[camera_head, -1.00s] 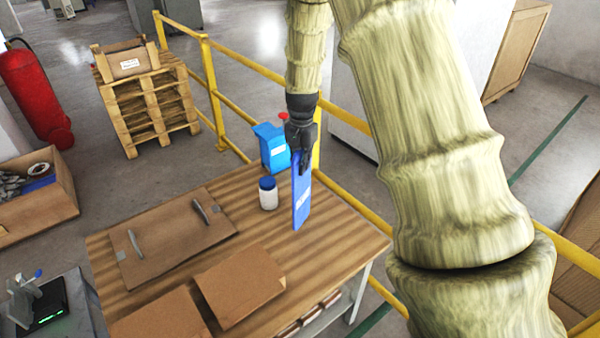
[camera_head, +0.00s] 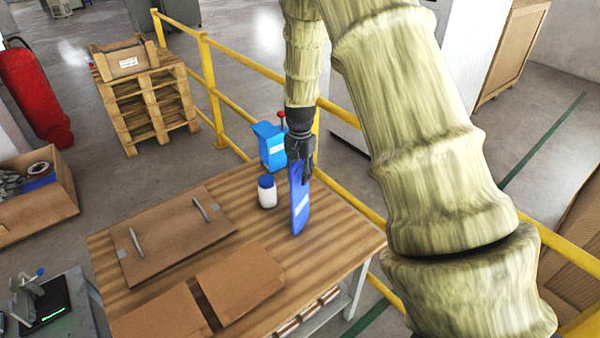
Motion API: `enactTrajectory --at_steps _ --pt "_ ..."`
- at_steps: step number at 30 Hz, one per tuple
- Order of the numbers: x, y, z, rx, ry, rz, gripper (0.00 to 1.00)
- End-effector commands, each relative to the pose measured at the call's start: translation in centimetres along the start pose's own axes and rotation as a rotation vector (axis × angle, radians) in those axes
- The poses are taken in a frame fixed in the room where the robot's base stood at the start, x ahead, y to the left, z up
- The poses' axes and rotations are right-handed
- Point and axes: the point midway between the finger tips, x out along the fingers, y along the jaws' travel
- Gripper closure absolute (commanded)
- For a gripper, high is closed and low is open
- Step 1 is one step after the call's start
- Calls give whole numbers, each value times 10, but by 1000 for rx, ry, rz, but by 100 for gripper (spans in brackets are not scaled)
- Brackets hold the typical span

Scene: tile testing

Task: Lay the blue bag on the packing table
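The blue bag (camera_head: 300,212) is a flat blue packet with a white label. It hangs nearly upright below my gripper (camera_head: 300,176), which is shut on its upper edge. Its lower end is at or just above the wooden top of the packing table (camera_head: 345,240); I cannot tell whether it touches. The bag is near the table's right rear part, to the right of a white jar with a blue lid (camera_head: 267,192).
A blue container with a red knob (camera_head: 270,147) stands behind the jar. A brown board with handles (camera_head: 175,235) and cardboard pieces (camera_head: 238,285) cover the left and front of the table. A yellow railing (camera_head: 350,195) runs behind. Bare wood lies right of the bag.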

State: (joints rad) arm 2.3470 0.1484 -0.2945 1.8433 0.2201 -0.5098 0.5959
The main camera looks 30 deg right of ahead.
Motion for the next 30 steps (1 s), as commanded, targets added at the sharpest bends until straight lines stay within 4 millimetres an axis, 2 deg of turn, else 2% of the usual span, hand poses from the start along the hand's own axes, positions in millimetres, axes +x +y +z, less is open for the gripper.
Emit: enactTrajectory --at_steps 5,11,30 --pt "-1 0 0 0 0 0 71" --pt "-13 -1 -1 0 3 -2 71" --pt "-107 -1 0 -1 2 -2 71"
